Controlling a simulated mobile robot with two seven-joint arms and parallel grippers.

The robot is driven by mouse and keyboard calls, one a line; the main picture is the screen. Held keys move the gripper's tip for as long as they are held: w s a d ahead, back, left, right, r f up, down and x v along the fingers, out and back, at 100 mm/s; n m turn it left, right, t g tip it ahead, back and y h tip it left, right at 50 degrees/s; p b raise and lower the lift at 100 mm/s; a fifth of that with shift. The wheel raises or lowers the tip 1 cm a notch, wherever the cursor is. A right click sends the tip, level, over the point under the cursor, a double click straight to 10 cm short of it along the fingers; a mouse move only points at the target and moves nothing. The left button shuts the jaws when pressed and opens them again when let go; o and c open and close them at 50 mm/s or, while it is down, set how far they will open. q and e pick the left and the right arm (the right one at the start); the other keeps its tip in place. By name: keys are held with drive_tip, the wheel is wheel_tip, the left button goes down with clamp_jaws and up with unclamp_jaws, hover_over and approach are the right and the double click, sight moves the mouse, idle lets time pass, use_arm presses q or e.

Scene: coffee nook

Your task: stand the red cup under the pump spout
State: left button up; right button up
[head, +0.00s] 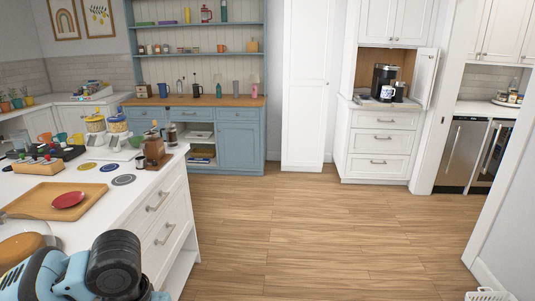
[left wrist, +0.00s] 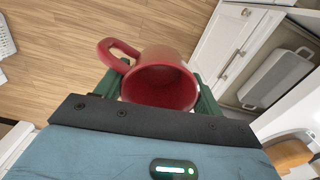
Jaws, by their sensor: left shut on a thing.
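The red cup (left wrist: 168,62) shows in the left wrist view, with its open mouth facing that camera and its handle to the upper left. My left gripper (left wrist: 159,88) is shut on it, one dark green finger at each side of the body. The cup does not show in the head view, where my left arm is at the bottom left, beside the white counter. I cannot make out a pump spout for certain in either view. My right gripper is in neither view.
A coffee machine (head: 382,78) stands in the back alcove. The middle of the wooden floor (head: 320,225) is clear.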

use_arm(q)
drive_tip(key=s+f, duration=0.4)
drive_tip(key=f, duration=1.1)
drive_tip(key=shift+a, duration=0.1)
